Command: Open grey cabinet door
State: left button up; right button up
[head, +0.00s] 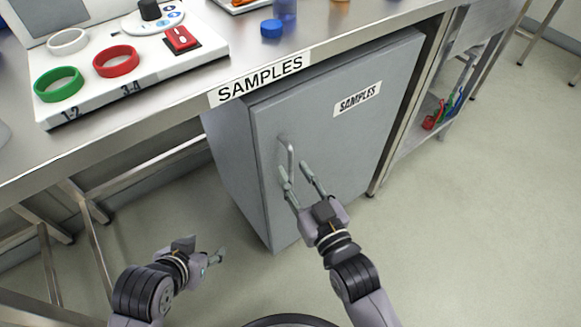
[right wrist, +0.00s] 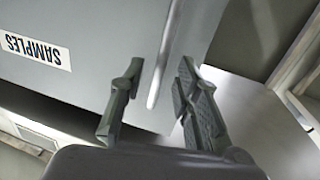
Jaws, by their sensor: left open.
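The grey cabinet (head: 228,165) stands under the steel bench. Its grey door (head: 350,140) bears a "SAMPLES" label (head: 357,99) and looks shut. A vertical bar handle (head: 290,155) is near the door's left edge. My right gripper (head: 294,168) is open at the handle's lower part. In the right wrist view the handle (right wrist: 161,75) shows between the two spread fingers, with gaps on both sides. My left gripper (head: 219,256) is open and empty, low over the floor to the left of the cabinet.
The bench top (head: 225,50) overhangs the cabinet and carries a panel with coloured rings (head: 116,61) and a blue cap (head: 271,28). A steel bench frame (head: 85,200) stands left of the cabinet. Floor (head: 480,210) at the right is clear.

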jog(key=shift+x, duration=1.5)
pick_arm(q)
jog(key=shift+w+d+r+t, duration=0.2)
jog(key=shift+w+r+t, duration=0.15)
jog(key=shift+w, duration=0.25)
jog(key=shift+w+d+r+t, duration=0.2)
jog(key=shift+w+r+t, duration=0.15)
jog(key=shift+w, duration=0.25)
pick_arm(e)
grip_shut()
